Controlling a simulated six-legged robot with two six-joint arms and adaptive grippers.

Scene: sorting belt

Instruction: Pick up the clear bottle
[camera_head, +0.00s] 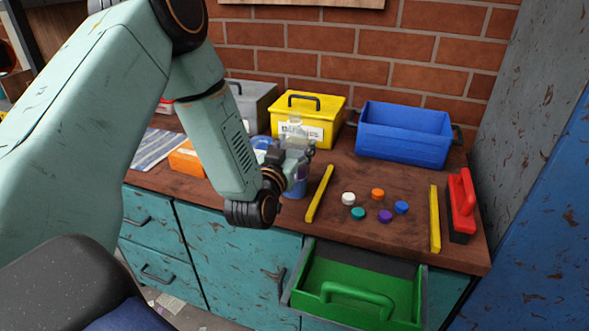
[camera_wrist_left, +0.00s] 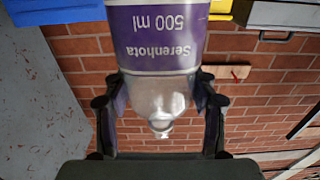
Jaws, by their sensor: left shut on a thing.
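The clear bottle (camera_head: 297,186) stands at the back middle of the wooden bench in the head view, partly hidden by my left gripper (camera_head: 289,161). In the left wrist view the bottle (camera_wrist_left: 155,98) appears upside down, with a white and purple label reading "Serenhota 500 ml". The left gripper's fingers (camera_wrist_left: 160,90) are shut on either side of its clear shoulder. I cannot tell whether its base touches the bench. My right gripper is not in view.
Behind are a yellow box (camera_head: 336,112) and a blue crate (camera_head: 404,153). Right of the bottle are yellow strips (camera_head: 319,194), several coloured caps (camera_head: 385,216) and a red-handled brush (camera_head: 463,203). An open green drawer (camera_head: 357,271) juts out in front.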

